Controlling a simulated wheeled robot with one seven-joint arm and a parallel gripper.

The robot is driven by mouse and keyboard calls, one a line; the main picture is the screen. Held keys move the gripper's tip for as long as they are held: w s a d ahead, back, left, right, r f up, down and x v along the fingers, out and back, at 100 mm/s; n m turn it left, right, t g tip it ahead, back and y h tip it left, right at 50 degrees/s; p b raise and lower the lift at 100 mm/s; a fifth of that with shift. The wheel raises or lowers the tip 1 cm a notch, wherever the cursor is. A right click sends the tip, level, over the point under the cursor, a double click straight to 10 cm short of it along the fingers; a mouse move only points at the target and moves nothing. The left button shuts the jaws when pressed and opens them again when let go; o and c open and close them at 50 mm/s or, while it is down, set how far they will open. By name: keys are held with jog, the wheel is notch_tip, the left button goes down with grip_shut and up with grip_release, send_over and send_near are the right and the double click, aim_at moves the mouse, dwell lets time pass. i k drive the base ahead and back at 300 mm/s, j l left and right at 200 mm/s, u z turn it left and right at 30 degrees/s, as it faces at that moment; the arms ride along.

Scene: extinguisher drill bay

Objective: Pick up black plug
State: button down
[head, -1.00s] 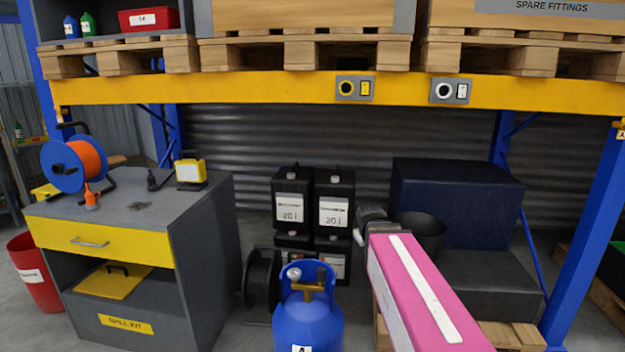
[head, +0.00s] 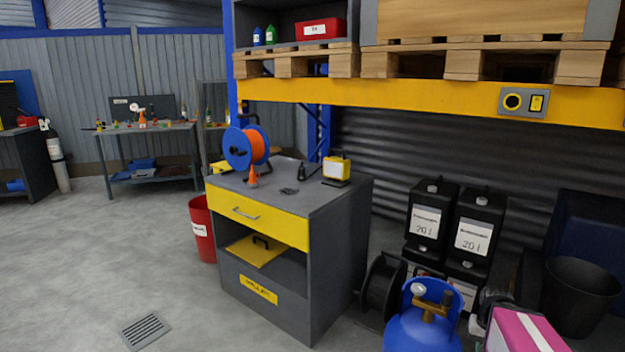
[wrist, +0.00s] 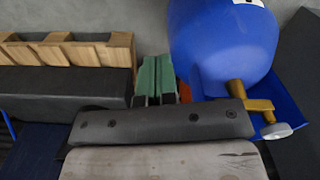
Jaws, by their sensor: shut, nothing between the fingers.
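A small black thing that looks like the black plug (head: 302,173) stands on top of the grey cabinet (head: 335,196), just left of the yellow work light. It is small, so its shape is hard to make out. My gripper (wrist: 157,76) is shut and empty in the wrist view, with its two green-faced fingers side by side. It is far from the plug, beside the blue gas cylinder. In the head view my pink arm is at the lower right, and the fingers cannot be made out there.
Also on the cabinet are a cable reel (head: 246,147), an orange cone-like piece (head: 253,178), a dark flat item (head: 289,191) and the work light (head: 337,167). The blue cylinder (head: 422,318) and black canisters (head: 427,220) stand right of it. Open floor lies left.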

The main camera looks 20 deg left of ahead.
aim_at(302, 169)
jog(key=u, duration=1.3)
